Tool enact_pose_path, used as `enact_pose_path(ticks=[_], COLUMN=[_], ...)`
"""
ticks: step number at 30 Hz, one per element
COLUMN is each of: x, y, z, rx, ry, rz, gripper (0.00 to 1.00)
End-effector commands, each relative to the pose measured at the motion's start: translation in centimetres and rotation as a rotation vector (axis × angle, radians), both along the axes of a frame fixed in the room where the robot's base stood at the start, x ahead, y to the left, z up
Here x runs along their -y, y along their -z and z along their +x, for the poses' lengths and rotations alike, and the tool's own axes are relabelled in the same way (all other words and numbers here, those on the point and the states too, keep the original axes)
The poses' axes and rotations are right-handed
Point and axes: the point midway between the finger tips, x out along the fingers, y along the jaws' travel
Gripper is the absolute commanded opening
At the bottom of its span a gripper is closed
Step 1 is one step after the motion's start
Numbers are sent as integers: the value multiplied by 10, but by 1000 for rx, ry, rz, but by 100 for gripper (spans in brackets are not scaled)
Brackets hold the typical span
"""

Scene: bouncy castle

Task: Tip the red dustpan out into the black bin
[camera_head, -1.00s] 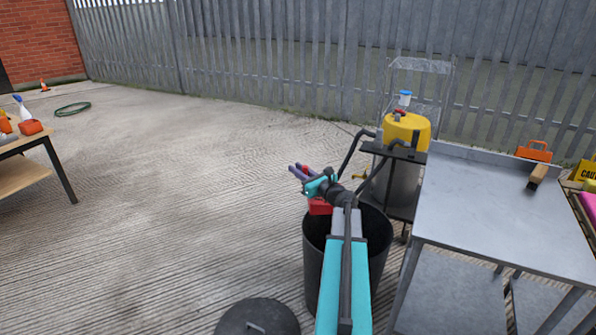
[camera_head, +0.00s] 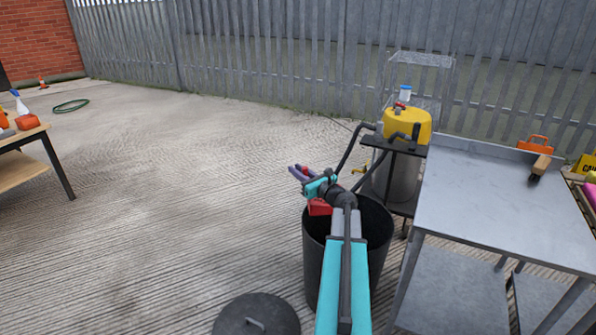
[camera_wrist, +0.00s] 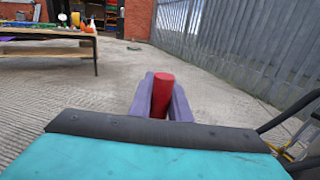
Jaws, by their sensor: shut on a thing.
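The black bin (camera_head: 379,243) stands upright and open on the ground under my arm. My gripper (camera_head: 296,169) is over the left part of the bin's rim. In the wrist view my gripper (camera_wrist: 161,92) has its two purple fingers shut on the red handle of the dustpan (camera_wrist: 161,95). In the head view a red part of the dustpan (camera_head: 319,207) shows below my wrist, at the bin's mouth. My wrist hides most of the pan, so its tilt and contents cannot be told. The inside of the bin is dark.
A round black lid (camera_head: 256,316) lies on the ground left of the bin. A trolley with a yellow-topped container (camera_head: 407,126) stands behind the bin. A metal table (camera_head: 500,200) with a brush (camera_head: 541,165) is close on the right. Open ground lies left.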

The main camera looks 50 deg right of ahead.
Motion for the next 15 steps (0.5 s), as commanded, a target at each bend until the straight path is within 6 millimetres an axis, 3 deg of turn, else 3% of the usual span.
enact_pose_path(ticks=[5,15], x=[0,8], y=[10,-4], z=[0,-6], rx=[1,48], ry=[0,1], rz=[1,54], gripper=[0,0])
